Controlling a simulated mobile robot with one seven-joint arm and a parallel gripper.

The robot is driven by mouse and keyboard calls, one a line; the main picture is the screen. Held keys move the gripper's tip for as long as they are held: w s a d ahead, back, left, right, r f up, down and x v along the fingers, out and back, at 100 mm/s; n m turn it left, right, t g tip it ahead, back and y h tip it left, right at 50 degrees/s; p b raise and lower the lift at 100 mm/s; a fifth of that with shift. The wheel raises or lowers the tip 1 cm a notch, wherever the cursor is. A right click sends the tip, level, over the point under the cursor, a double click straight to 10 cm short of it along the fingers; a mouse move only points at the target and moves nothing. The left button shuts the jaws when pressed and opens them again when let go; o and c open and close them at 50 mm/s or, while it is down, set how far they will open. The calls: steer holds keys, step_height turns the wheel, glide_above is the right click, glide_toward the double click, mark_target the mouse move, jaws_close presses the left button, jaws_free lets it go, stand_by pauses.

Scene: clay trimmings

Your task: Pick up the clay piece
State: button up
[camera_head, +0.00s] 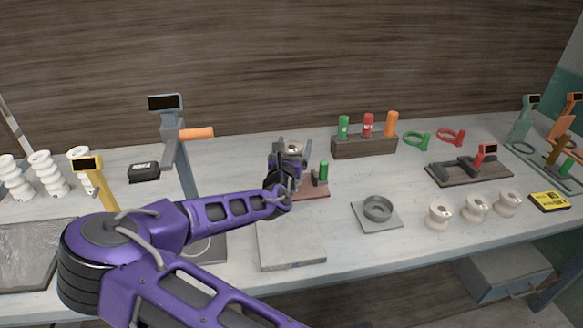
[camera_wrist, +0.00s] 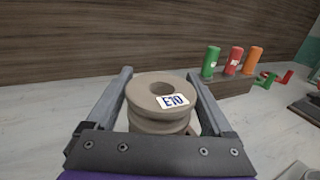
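The clay piece (camera_wrist: 152,91) is a beige, grooved spool with a central hole and a white "E10" label, upright between my fingers in the wrist view. In the head view only its top (camera_head: 294,148) shows. My gripper (camera_wrist: 160,85) has one finger along each side of it, with no clear gap, and appears shut on it. The same gripper (camera_head: 291,155) is at the back middle of the bench in the head view. The lower part of the piece is hidden by my gripper, so I cannot tell whether it touches anything below.
A reddish board (camera_head: 316,192) with a green-capped part is beside my gripper. A block with green, red and orange cylinders (camera_head: 364,146) stands to its right. A grey stand (camera_head: 184,150) is to the left. A pale slab (camera_head: 290,248) lies in front. White spools (camera_head: 439,215) stand further right.

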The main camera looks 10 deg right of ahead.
jaws_close()
steer(key=shift+r, duration=0.1)
steer(key=shift+r, duration=0.1)
stand_by(0.3)
